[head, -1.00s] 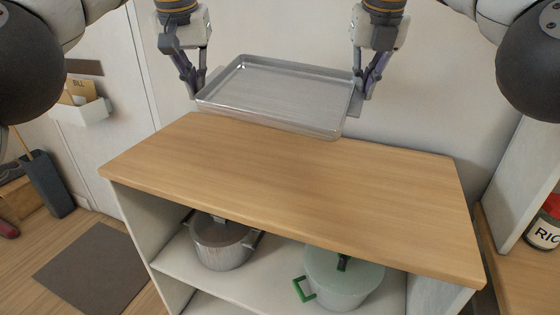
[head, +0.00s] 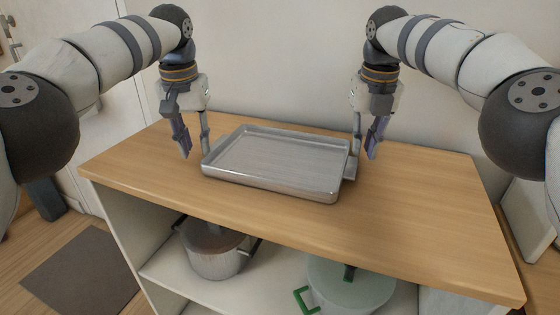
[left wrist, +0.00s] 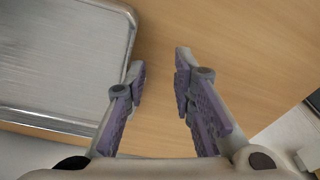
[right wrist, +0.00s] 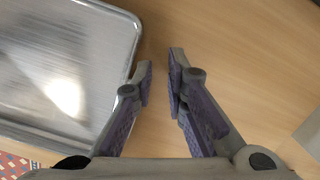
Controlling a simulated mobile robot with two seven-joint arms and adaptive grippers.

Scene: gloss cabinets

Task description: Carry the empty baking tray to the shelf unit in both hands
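The empty silver baking tray (head: 275,165) lies flat on the wooden top of the shelf unit (head: 420,215), near its back edge. It also shows at the left of the left wrist view (left wrist: 60,65) and of the right wrist view (right wrist: 60,60). My left gripper (head: 196,152) is at the tray's left end, fingers apart with bare wood between them.
A metal pot (head: 213,255) and a pale green pot (head: 345,288) with green handles stand on the shelf below. A dark mat (head: 82,272) lies on the floor at left. A wall stands close behind the unit. The top is bare in front of the tray.

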